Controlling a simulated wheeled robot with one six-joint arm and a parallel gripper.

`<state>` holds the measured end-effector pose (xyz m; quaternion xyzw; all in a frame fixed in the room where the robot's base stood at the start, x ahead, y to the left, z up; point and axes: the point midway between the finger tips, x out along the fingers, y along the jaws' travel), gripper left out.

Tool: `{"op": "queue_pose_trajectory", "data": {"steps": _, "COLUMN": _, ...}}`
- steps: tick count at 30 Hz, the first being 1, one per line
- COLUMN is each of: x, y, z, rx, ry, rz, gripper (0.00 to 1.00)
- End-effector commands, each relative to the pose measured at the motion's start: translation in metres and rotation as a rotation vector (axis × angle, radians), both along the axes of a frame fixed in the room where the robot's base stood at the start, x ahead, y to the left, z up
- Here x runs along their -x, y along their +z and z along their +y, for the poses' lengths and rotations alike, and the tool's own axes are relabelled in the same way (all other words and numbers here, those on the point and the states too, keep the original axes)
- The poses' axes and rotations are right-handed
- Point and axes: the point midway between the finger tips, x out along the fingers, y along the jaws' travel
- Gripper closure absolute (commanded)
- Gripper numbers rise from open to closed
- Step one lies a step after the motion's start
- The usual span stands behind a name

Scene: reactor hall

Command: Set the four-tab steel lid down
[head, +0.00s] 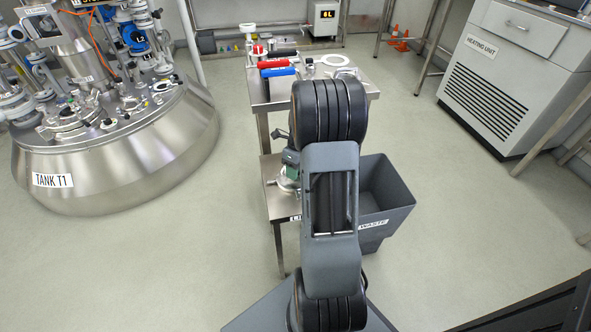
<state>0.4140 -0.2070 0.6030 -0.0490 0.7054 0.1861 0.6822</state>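I cannot make out the four-tab steel lid for certain. A label starting "LI" (296,218) is on the shelf's front edge, the rest covered. Small steel pieces (309,68) lie on the bench top. My gripper is not visible; my arm fills the middle of the view.
A grey waste bin (388,190) stands right of the shelf, partly behind my arm. Red (273,63) and blue (278,72) bars and a white ring (338,60) are on the bench top. Tank T1 (120,160) is left, the heating unit (485,105) right.

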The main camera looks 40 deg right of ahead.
Motion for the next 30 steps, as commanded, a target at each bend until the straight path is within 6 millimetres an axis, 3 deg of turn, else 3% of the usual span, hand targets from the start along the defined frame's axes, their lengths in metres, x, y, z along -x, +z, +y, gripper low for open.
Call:
{"op": "queue_pose_trajectory", "data": {"steps": 11, "x": 0.0, "y": 0.006, "z": -0.001, "rx": 0.002, "ry": 0.0, "rz": -0.002, "gripper": 0.59}}
{"op": "queue_pose_trajectory", "data": {"steps": 24, "x": -0.005, "y": 0.083, "z": -0.015, "rx": 0.002, "ry": -0.001, "rz": -0.003, "gripper": 0.59}}
{"op": "queue_pose_trajectory", "data": {"steps": 30, "x": -0.007, "y": 0.109, "z": -0.02, "rx": 0.002, "ry": -0.001, "rz": -0.001, "gripper": 0.59}}
